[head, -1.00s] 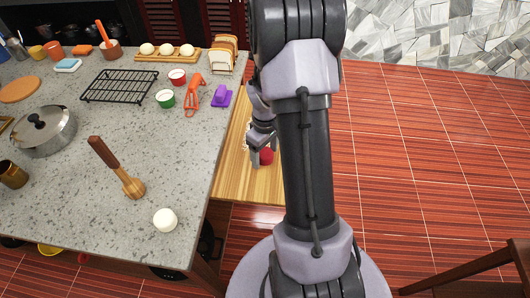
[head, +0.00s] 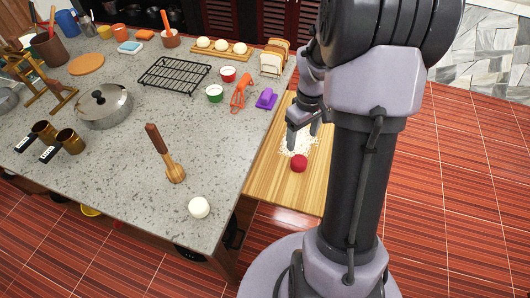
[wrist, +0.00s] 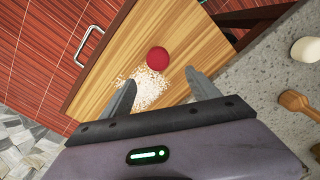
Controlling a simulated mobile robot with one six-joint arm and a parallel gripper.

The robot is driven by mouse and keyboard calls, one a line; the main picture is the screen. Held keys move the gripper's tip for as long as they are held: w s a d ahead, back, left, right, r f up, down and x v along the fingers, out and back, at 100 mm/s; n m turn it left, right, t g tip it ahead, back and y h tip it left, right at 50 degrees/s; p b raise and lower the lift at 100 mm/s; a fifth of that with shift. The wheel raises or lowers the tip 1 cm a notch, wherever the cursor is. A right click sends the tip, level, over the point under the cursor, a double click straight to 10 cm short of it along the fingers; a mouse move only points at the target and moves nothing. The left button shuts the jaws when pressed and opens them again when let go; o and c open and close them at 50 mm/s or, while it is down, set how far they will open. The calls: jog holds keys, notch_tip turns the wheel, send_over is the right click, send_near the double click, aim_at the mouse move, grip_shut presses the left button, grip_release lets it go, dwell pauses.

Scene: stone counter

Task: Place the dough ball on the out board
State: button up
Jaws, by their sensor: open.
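A pale, round dough ball (head: 199,207) rests on the stone counter near its front right corner; it also shows at the right edge of the wrist view (wrist: 306,50). The wooden board (head: 262,185) sticks out from the counter's right side, lower than the counter top. White flour (wrist: 147,88) is scattered on it, with a red round thing (wrist: 157,60) beside the flour. My gripper (head: 303,137) is open and empty above the board, over the floury patch. In the wrist view its two fingers (wrist: 162,88) stand apart with nothing between them.
A wooden masher (head: 173,172) lies behind the dough ball. A cooling rack (head: 174,74), a lidded pot (head: 104,106), red and green cups, an orange peeler (head: 240,92) and a purple tool (head: 266,98) stand farther back.

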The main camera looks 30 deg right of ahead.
jog(key=s+a+r+m+t, duration=0.3)
jog(key=a+r, duration=1.1)
jog(key=a, duration=0.2)
jog(key=s+a+r+m+t+y, duration=0.2)
jog(key=s+a+r, duration=0.2)
jog(key=s+a, duration=0.5)
jog(key=shift+s+a+r+m+t, duration=0.15)
jog(key=shift+a+r+m+t, duration=0.2)
jog(key=shift+a, duration=0.35)
